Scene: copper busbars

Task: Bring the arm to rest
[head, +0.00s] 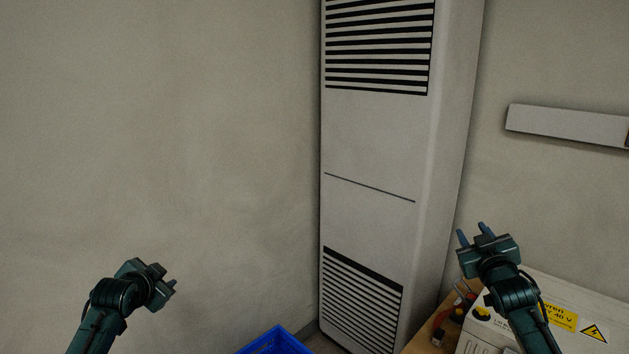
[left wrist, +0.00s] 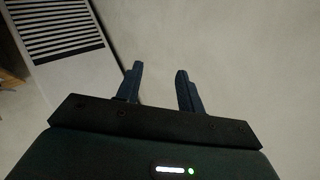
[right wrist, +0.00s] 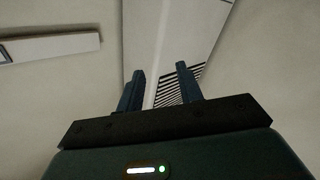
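My left gripper (head: 169,276) is raised at the lower left of the head view, in front of the bare wall. In the left wrist view its two fingers (left wrist: 160,88) stand apart with nothing between them. My right gripper (head: 473,232) is raised at the lower right of the head view, in front of the tall cabinet's right side and the wall. In the right wrist view its fingers (right wrist: 160,90) are apart and empty. Neither gripper touches anything that I can see.
A tall pale cabinet with vents (head: 375,145) stands in the corner. A blue crate (head: 275,342) shows at the bottom edge. At the lower right are a wooden surface (head: 424,340) with tools and a pale box with yellow labels (head: 560,297). A pale rail (head: 567,125) is on the wall.

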